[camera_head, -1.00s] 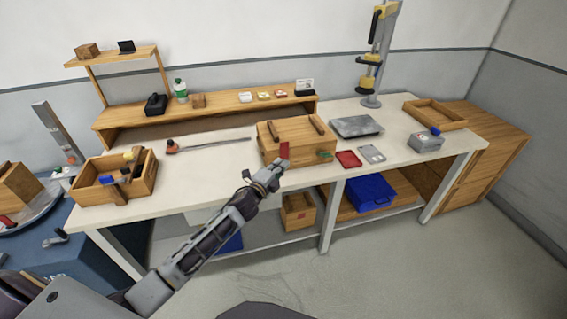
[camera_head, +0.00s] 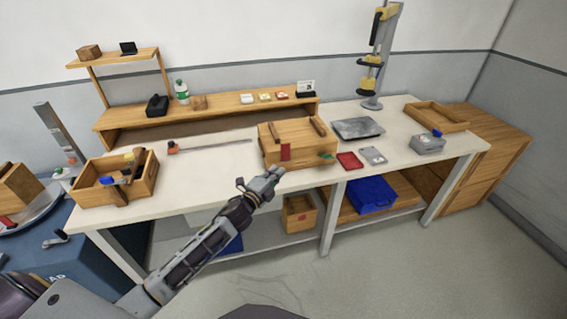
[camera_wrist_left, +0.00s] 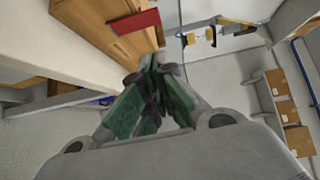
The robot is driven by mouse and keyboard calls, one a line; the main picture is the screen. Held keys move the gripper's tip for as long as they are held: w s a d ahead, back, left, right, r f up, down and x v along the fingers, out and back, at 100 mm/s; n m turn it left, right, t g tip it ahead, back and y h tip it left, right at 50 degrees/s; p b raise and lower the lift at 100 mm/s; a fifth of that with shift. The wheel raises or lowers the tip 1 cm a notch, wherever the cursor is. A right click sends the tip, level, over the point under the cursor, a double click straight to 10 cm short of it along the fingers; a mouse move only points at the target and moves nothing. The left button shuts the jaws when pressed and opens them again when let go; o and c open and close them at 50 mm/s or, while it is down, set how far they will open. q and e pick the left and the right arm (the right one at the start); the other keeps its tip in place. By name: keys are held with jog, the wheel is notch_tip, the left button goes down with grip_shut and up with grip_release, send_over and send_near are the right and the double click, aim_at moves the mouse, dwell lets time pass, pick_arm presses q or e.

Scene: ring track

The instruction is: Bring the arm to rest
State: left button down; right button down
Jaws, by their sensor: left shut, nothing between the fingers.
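My left gripper (camera_head: 274,174) is shut and empty, held in front of the bench's front edge, just below and in front of the wooden box with the red tag. In the left wrist view its green-padded fingers (camera_wrist_left: 150,98) come together with nothing between them. My left arm reaches in from the lower left of the head view. The wooden box (camera_head: 303,155) stands on the white bench, with a red tag (camera_head: 285,152) on its front; the tag also shows in the left wrist view (camera_wrist_left: 133,22). My right gripper does not show.
The white workbench (camera_head: 205,180) carries a wooden tool crate (camera_head: 88,191), a clamp bar (camera_head: 205,146), a red tray (camera_head: 349,160), a grey plate (camera_head: 357,128) and a drill stand (camera_head: 373,85). Below are a blue bin (camera_head: 371,195) and a small wooden box (camera_head: 299,214). Floor in front is free.

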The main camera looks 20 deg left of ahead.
pick_arm(q)
jog(key=shift+f, duration=0.1)
jog(key=s+a+f+n+g+y, duration=0.1)
jog(key=s+a+f+n+g, duration=0.15)
jog(key=f, duration=0.85)
jog(key=s+a+f+n+g+y, duration=0.1)
jog(key=s+a+f+n, duration=0.15)
jog(key=f, duration=0.85)
jog(key=s+a+f+n+g+y, duration=0.1)
jog(key=s+f+n+g, duration=0.1)
jog(key=s+f, duration=0.6)
jog(key=s+a+f+n+g, duration=0.1)
jog(key=s+f+n+g, duration=0.2)
jog(key=f, duration=0.9)
jog(key=s+d+f+n+g, duration=0.1)
jog(key=s+f+n+g, duration=0.1)
jog(key=s+f, duration=0.5)
jog(key=s+d+f+n+g, duration=0.2)
jog(key=s+f, duration=0.5)
jog(key=s, duration=1.3)
jog(key=s+d+f+n+g, duration=0.1)
jog(key=s+f+n+g, duration=0.2)
jog(key=s+f, duration=0.4)
jog(key=s+g, duration=0.1)
jog(key=s, duration=0.6)
jog(key=shift+d+f+n, duration=0.3)
jog(key=shift+d, duration=0.1)
